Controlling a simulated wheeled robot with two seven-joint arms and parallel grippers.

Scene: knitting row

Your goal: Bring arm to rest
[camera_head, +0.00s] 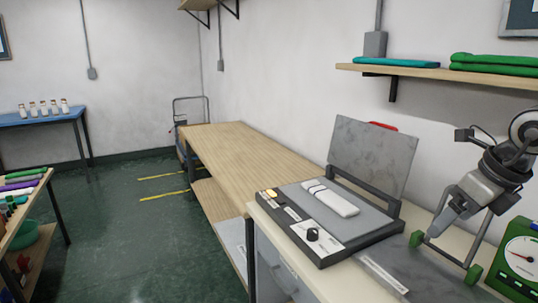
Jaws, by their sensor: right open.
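My right arm comes in from the right edge, and its right gripper (445,256) hangs low over the right part of the cream table (298,270). Its two green-tipped fingers are spread wide apart with nothing between them. It is to the right of a flat grey press (375,243) whose lid (372,156) stands raised. A white folded cloth (331,198) lies on the press bed, apart from the gripper. Whether the fingertips touch the grey surface below them I cannot tell. My left gripper is not in view.
A green gauge box (518,262) stands close to the right of the gripper. A shelf (430,70) with folded teal (397,61) and green cloths (495,65) is on the wall above. A long wooden bench (245,158) beyond is bare. The green floor (130,230) at left is open.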

